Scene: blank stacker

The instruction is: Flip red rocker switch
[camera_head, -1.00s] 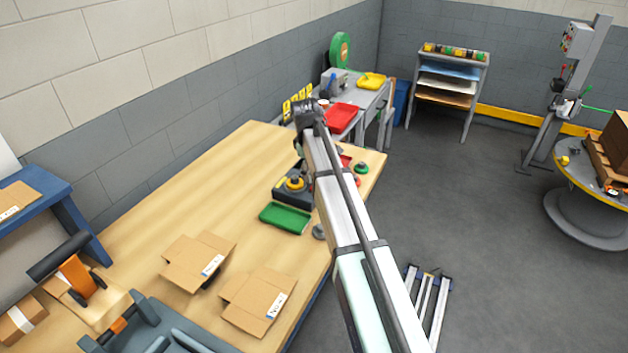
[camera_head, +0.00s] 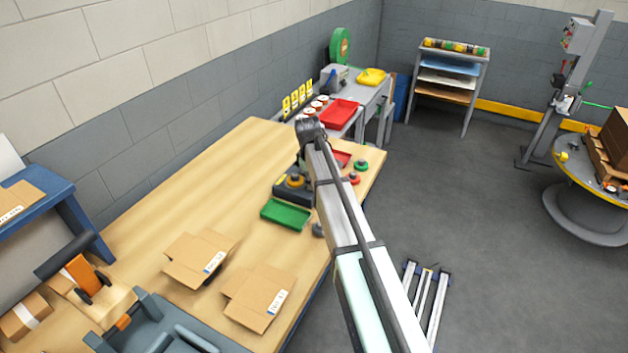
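I cannot make out a red rocker switch for certain. A dark control box (camera_head: 281,189) with a yellow ring-shaped part (camera_head: 295,181) stands on the wooden workbench (camera_head: 215,190), partly covered by my arm. My arm reaches over the bench from the lower right and bends down near the box. My gripper (camera_head: 303,167) is mostly hidden behind the arm, with only small dark parts showing beside it above the box. Its fingers and any contact are too small to tell.
A green tray (camera_head: 286,215) lies just in front of the box. Red (camera_head: 354,178) and green (camera_head: 361,165) round pieces lie to the right of my arm. Opened cardboard boxes (camera_head: 200,258) (camera_head: 257,298) lie nearer. The bench's left middle is clear.

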